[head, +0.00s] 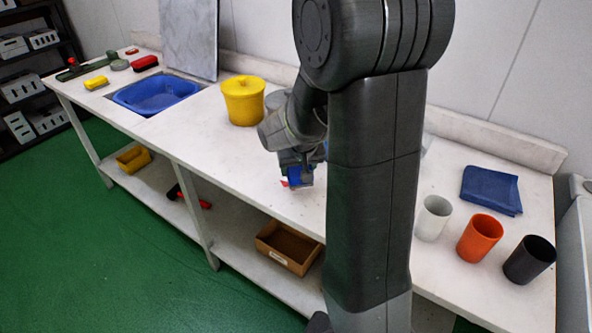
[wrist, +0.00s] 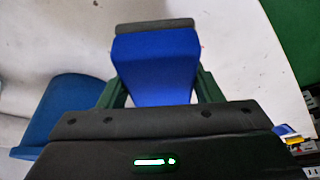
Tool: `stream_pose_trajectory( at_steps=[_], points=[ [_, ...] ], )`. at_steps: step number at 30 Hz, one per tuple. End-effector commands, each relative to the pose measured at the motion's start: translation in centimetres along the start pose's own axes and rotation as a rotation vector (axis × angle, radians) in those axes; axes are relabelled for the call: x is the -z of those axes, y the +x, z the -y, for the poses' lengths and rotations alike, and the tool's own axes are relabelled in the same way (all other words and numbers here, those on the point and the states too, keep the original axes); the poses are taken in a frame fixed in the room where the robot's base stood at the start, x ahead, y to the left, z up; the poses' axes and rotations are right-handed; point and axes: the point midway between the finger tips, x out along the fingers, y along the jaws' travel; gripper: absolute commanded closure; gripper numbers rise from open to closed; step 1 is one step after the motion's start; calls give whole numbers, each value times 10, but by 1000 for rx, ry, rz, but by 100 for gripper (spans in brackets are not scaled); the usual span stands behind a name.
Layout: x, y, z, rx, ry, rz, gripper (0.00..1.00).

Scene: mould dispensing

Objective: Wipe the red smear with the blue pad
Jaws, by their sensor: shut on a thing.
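The blue pad (wrist: 155,65) is between the green fingers of my gripper (wrist: 153,90) in the wrist view, with a dark strip along its far edge. In the head view the pad (head: 301,176) shows under my gripper (head: 298,166), low over the white worktop in front of the yellow pot. A small red patch (head: 284,183) shows just left of the pad; I cannot tell if it is the smear. The smear is not clear in the wrist view, where the pad and gripper hide part of the surface. I cannot tell if the pad touches the worktop.
The yellow pot (head: 243,101) stands behind my gripper. A blue basin (head: 156,94) and brushes are farther left. White (head: 433,218), orange (head: 480,238) and black (head: 530,260) cups and a folded blue cloth (head: 490,190) are right. A rounded blue object (wrist: 65,108) is left in the wrist view.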

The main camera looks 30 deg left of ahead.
Motion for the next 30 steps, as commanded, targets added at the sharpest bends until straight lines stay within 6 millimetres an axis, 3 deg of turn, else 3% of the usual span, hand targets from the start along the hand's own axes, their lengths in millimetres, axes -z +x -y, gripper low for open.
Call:
stream_pose_trajectory(
  at_steps=[10, 30],
  points=[
    [14, -30, -7, -2, 7, -3, 70],
    [15, -31, -8, -2, 6, -1, 70]
  ],
)
